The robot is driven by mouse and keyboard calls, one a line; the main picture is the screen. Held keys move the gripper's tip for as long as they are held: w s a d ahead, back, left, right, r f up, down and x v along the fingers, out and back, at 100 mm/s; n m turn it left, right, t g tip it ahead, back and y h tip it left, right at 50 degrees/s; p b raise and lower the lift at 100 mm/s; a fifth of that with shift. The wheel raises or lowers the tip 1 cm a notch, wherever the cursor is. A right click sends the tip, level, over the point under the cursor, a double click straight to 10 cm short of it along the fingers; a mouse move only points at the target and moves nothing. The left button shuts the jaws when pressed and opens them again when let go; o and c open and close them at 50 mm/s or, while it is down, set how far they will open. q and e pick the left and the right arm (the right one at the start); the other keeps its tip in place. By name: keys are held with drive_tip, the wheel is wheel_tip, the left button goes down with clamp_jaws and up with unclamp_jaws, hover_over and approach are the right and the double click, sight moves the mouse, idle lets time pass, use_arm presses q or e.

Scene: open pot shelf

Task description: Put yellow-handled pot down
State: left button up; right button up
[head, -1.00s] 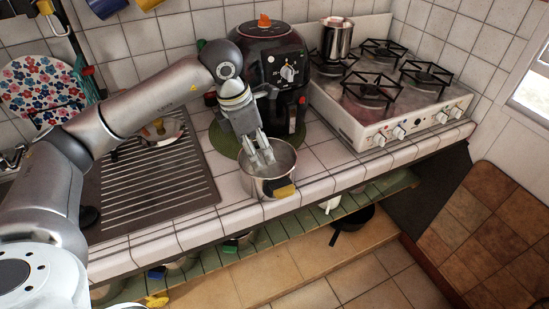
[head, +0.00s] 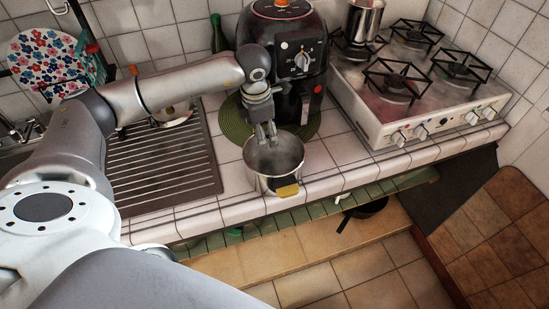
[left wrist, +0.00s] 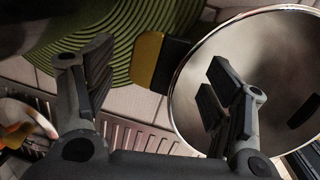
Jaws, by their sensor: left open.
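The steel pot (head: 273,182) stands upright on the tiled counter near its front edge. One yellow handle (head: 287,191) faces the front. A yellow and black handle (left wrist: 148,60) shows on the pot's rim in the left wrist view, beside the pot's open mouth (left wrist: 275,50). My left gripper (head: 266,138) is at the pot's back rim. In the left wrist view the gripper (left wrist: 158,85) has its fingers spread wide, with one overlapping the pot's mouth and the handle between them in the picture. I cannot tell whether a finger touches the pot. My right gripper is not in view.
A black air fryer (head: 288,50) stands behind the pot, and a green round mat (head: 234,120) lies beside it. The ridged drainer (head: 150,165) is to the left. The stove (head: 420,85) with a metal pot (head: 364,20) is to the right. Bare counter lies right of the pot.

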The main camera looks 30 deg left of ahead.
use_arm(q)
drive_tip(key=shift+f, duration=0.5)
drive_tip(key=shift+a+f, duration=0.1)
drive_tip(key=shift+f, duration=0.25)
drive_tip(key=shift+w+f, duration=0.15)
drive_tip(key=shift+c, duration=2.4)
drive_tip(key=c, duration=0.5)
clamp_jaws()
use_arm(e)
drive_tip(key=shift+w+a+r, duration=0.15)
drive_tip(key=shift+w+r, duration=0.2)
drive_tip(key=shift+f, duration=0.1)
